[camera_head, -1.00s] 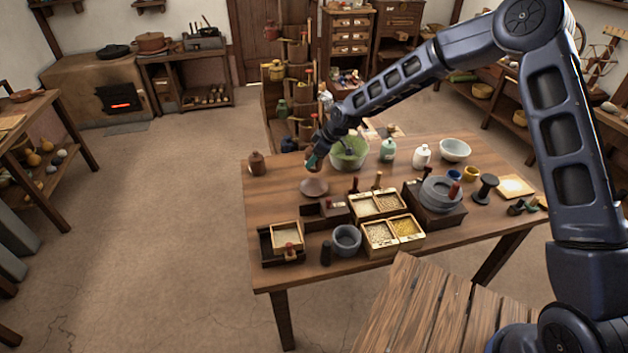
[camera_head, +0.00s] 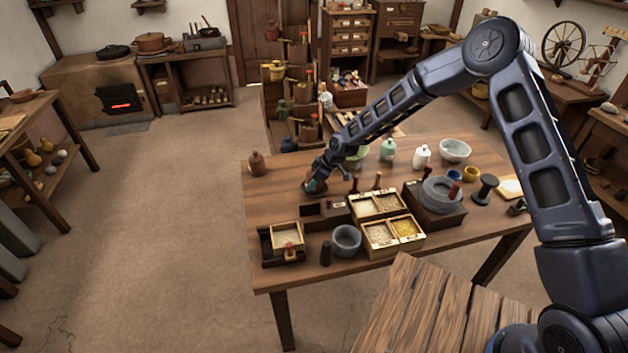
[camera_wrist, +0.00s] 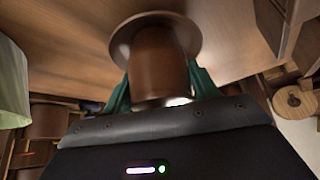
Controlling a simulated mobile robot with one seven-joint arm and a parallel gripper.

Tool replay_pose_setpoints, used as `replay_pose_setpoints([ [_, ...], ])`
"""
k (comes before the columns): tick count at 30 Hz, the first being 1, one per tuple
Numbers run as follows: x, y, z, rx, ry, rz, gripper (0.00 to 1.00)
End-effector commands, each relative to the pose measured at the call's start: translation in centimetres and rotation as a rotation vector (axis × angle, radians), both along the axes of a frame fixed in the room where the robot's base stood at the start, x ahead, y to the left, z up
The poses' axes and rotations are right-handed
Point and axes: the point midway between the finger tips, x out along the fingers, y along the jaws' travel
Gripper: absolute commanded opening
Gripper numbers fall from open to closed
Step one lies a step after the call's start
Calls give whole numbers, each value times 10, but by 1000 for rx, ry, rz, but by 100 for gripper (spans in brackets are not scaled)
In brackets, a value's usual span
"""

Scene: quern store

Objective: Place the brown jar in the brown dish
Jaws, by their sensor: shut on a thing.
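My gripper (camera_head: 317,184) is low over the middle-left of the table, at the brown dish (camera_head: 306,188), which it largely hides in the head view. In the wrist view my gripper (camera_wrist: 160,92) has its green fingers on both sides of the brown jar (camera_wrist: 158,62) and is shut on it. The round brown dish (camera_wrist: 122,42) shows just beyond the jar's far end, its rim spreading around it. I cannot tell whether the jar touches the dish.
Another brown jar (camera_head: 257,164) stands at the table's left back. A green bowl (camera_head: 360,152) is behind my gripper. Grain boxes (camera_head: 377,205), a grey mortar (camera_head: 346,240) and a quern (camera_head: 440,193) stand nearer.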

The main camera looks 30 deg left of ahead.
Motion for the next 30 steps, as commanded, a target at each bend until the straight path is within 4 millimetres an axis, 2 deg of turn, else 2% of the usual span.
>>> replay_pose_setpoints([
  [7,0,0,-1,1,0,0,20],
  [8,0,0,-2,0,0,0,63],
  [11,0,0,-1,0,0,0,81],
  [22,0,-1,3,1,-1,0,81],
  [26,2,-8,16,2,-2,0,81],
  [30,6,-21,39,1,-1,-1,81],
])
